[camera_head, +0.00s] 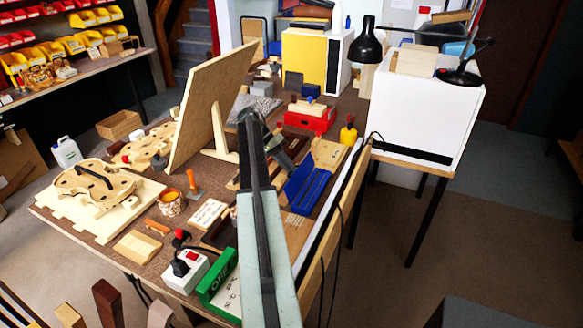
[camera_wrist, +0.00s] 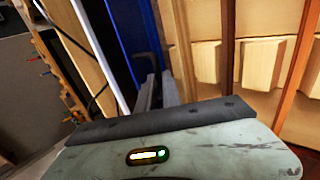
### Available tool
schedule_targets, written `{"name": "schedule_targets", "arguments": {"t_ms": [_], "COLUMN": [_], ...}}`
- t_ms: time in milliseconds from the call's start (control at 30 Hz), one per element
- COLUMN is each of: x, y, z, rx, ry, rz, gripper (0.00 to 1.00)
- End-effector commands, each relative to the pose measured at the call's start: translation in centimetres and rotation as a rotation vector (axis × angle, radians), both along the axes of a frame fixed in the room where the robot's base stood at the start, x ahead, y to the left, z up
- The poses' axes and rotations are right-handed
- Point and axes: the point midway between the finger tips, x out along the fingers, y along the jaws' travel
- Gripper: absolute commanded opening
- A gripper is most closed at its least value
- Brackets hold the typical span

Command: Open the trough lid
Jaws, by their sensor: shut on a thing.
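The blue trough (camera_head: 315,190) sits on the bench right of my arm in the head view. A blue panel, which looks like its lid (camera_head: 294,184), stands tilted up along its left side. In the wrist view a blue surface (camera_wrist: 122,35) runs up from my gripper (camera_wrist: 157,92). A dark hooked handle (camera_wrist: 146,62) lies at the fingertips, and my gripper is shut on it. The exact contact is partly hidden by the fingers. My arm covers part of the bench left of the trough in the head view.
A light wooden box (camera_head: 328,154) stands just behind the trough. A red box (camera_head: 310,117) and a yellow bottle (camera_head: 348,134) are farther back. A tall wooden board (camera_head: 205,95) stands to the left. A green OFF-marked item (camera_head: 217,283) lies near the front edge.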

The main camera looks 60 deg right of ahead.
Motion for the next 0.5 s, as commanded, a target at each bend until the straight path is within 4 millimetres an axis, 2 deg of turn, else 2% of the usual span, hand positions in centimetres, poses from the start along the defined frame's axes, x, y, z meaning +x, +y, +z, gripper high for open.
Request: {"name": "schedule_targets", "arguments": {"t_ms": [33,67,100,133,500], "x": [0.96,0.94,0.86,0.77,0.13], "y": [0.26,0.24,0.19,0.15,-0.11], "z": [-0.34,-0.36,-0.35,-0.34,-0.21], "rx": [0.009,0.009,0.009,0.009,0.007], "ry": [-0.018,-0.018,-0.018,-0.017,-0.013], "rz": [0.013,0.012,0.011,0.01,-0.001], "gripper": [0.0,0.17,0.28,0.31,0.31]}}
